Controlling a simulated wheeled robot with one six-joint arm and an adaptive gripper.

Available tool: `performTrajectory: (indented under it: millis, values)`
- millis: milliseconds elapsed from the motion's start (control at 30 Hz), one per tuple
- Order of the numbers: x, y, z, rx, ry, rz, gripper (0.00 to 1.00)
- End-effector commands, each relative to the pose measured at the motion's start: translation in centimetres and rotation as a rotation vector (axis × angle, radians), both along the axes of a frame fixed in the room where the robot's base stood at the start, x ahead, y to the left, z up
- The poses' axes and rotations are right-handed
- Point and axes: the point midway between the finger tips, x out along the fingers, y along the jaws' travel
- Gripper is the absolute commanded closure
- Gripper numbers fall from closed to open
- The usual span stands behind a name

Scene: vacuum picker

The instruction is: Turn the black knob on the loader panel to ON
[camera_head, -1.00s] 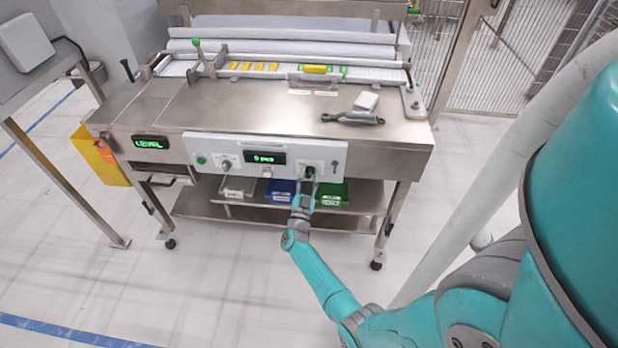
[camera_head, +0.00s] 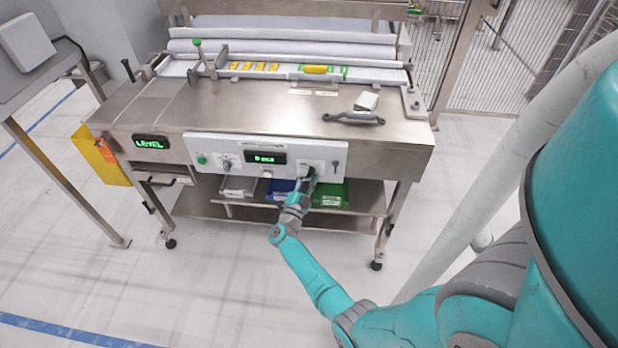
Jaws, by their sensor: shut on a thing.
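The loader panel (camera_head: 222,147) is a pale plate on the front of the steel machine. It carries a green button (camera_head: 202,160), a small dial (camera_head: 227,165), a lit green display (camera_head: 265,158) and a key-shaped fitting (camera_head: 335,167) at its right end. My gripper (camera_head: 308,174) is at the right part of the panel, shut on the black knob, with the wrist tilted. The gripper covers most of the knob, so its pointer and the ON mark cannot be read.
Blue (camera_head: 279,188) and green (camera_head: 330,194) bins stand on the shelf below the panel. The floor in front is clear.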

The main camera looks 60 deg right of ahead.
Motion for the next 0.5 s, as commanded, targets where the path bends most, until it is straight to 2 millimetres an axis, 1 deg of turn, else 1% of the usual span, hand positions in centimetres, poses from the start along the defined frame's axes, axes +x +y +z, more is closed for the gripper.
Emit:
performTrajectory:
  millis: [300,333,367,500]
  values:
    - [-0.02,-0.01,0.01,0.001,-0.002,0.0,0.98]
    - [-0.03,-0.02,0.0,0.0,-0.002,-0.001,0.61]
    - [-0.03,-0.02,0.0,0.0,-0.002,-0.001,0.58]
    - [-0.02,-0.02,0.01,0.0,-0.002,-0.001,0.58]
